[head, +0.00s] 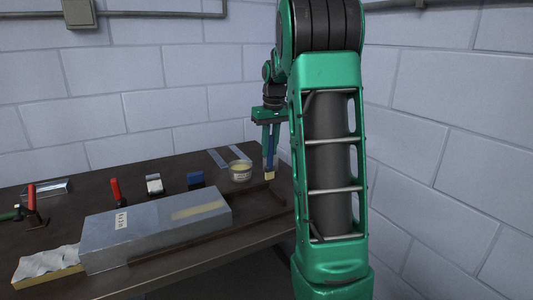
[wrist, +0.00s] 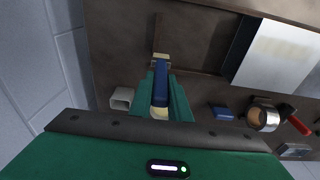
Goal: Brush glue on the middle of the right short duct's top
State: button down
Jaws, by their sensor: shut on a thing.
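My gripper (head: 269,148) is shut on a brush with a blue handle (wrist: 160,88). The brush's pale tip (head: 269,174) points down, beside a glue jar (head: 240,171) with pale yellow content. A grey box-shaped duct (head: 150,227) lies on the bench to the left of the brush, with a white label on it. A pale strip (head: 200,210) lies across its top towards the right end. I cannot make out a seam dividing it into separate ducts. The duct also shows at the upper right in the wrist view (wrist: 280,50), apart from the brush.
Dark rails (head: 215,236) run along the bench in front of and beside the duct. Behind it are a blue block (head: 195,180), a pale roll (head: 154,184) and a red-handled tool (head: 116,191). Crumpled silvery material (head: 46,263) lies at the left front. A wall stands behind.

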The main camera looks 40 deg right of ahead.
jog(key=shift+r, duration=1.5)
